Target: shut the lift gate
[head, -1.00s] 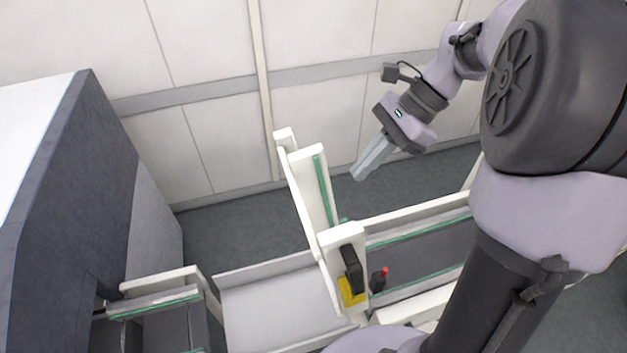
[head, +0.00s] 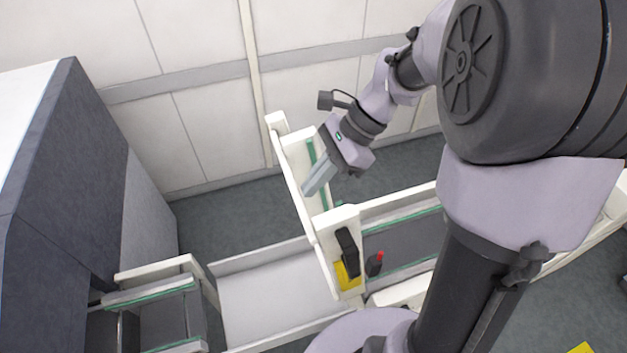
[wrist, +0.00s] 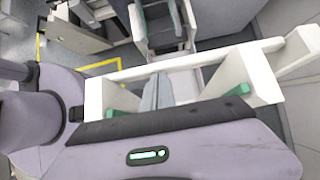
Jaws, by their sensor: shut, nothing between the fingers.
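The lift gate (head: 290,178) is a white frame with green strips, raised and leaning upright at the left end of the conveyor. My gripper (head: 314,188) is shut and empty, pointing down and left at the gate's inner side in the head view. In the wrist view the closed fingers (wrist: 156,92) lie between the two white sides of the gate, close to its white crossbar (wrist: 200,60). I cannot tell whether they touch it. A black latch-like handle (head: 347,252) sits on the white post at the gate's foot, above a yellow patch (head: 346,277).
A conveyor (head: 405,240) runs right from the gate. A pale tray-like deck (head: 275,300) lies to its left, then another conveyor end (head: 160,310) by a dark cabinet (head: 75,180). A small black part with a red tip (head: 375,264) stands beside the post. A panelled wall is behind.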

